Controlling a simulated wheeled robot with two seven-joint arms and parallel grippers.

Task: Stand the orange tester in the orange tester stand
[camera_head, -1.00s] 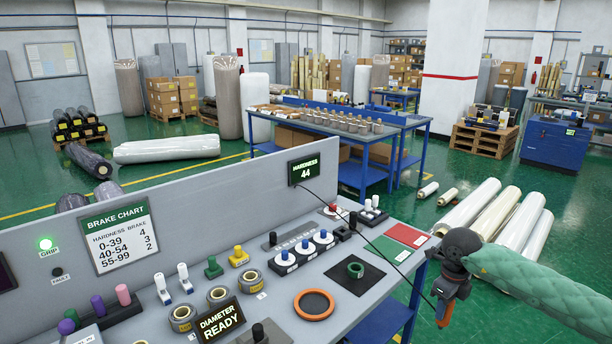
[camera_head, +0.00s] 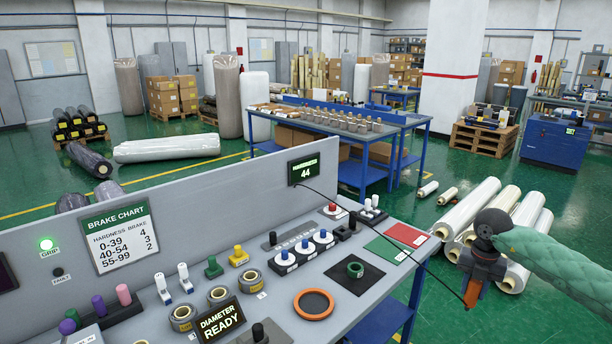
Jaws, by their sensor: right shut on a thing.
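The orange tester (camera_head: 472,293) hangs below my right gripper (camera_head: 479,268), which is shut on it, beyond the right edge of the bench and above the floor. Only its orange lower part shows clearly. A thin dark cable runs from the hardness display (camera_head: 303,169) to it. An orange ring (camera_head: 314,291) with a grey middle lies flat on the bench, to the left of my gripper; it looks like the orange tester stand. Nothing stands in it. My left gripper is not in view.
A black pad with a green ring (camera_head: 355,270) lies behind the orange ring. Green (camera_head: 385,250) and red (camera_head: 406,236) pads lie near the bench's right edge. A diameter display (camera_head: 219,321), metal rings and knobs crowd the left. Wrapped rolls (camera_head: 470,207) lie on the floor.

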